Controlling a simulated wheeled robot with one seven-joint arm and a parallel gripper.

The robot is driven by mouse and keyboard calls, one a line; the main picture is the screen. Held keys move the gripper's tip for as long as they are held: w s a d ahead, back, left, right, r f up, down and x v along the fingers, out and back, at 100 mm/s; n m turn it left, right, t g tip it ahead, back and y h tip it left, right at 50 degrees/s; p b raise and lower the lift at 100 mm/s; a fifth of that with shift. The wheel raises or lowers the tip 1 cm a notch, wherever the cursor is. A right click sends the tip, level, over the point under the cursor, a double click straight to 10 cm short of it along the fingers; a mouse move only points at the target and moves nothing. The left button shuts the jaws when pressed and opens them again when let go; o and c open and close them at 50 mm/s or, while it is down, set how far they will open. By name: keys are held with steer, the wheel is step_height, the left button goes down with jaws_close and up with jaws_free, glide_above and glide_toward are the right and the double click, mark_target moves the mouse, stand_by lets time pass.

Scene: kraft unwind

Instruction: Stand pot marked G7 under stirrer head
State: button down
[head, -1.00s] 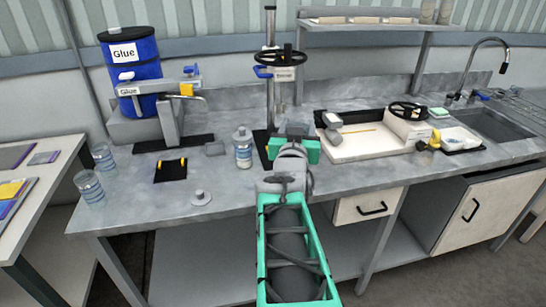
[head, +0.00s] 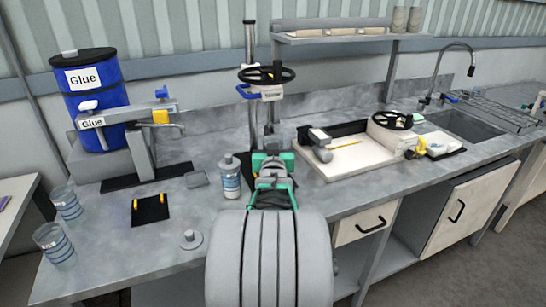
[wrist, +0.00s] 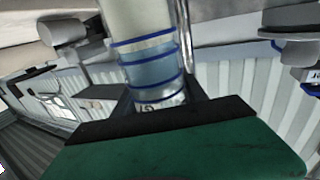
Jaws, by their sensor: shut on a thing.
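My gripper (head: 268,165) is at the bench, in front of the stirrer stand, its green body facing away from me. In the wrist view a clear pot (wrist: 150,65) with blue bands sits between the dark jaws (wrist: 160,120), which are shut on it. A partly covered mark, seemingly starting with G, shows near the jaws. In the head view this pot is hidden behind my gripper and arm. The stirrer (head: 266,75) has a tall column, a black handwheel and a blue lever. Its dark base (head: 248,183) is partly hidden by my gripper, so I cannot tell whether the pot touches it.
A capped bottle (head: 230,178) stands close left of my gripper. Two banded pots (head: 67,204) stand at the bench's left end. A glue drum (head: 92,100), a black mat (head: 150,209) and a lid (head: 191,240) lie left. A white tray (head: 340,165) is right.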

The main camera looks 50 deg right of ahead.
steer(key=shift+w+d+f+b, duration=0.15)
steer(key=shift+d+f+b, duration=0.15)
steer(key=shift+f, duration=0.6)
steer(key=shift+w+d+f+b, duration=0.25)
steer(key=shift+f+b, duration=0.1)
steer(key=shift+f, duration=0.5)
steer(key=shift+w+d+f+b, duration=0.1)
steer(key=shift+d+f+b, duration=0.2)
steer(key=shift+f, duration=0.6)
steer(key=shift+f, duration=0.2)
steer(key=c, duration=0.6)
jaws_free()
steer(key=shift+r, duration=0.2)
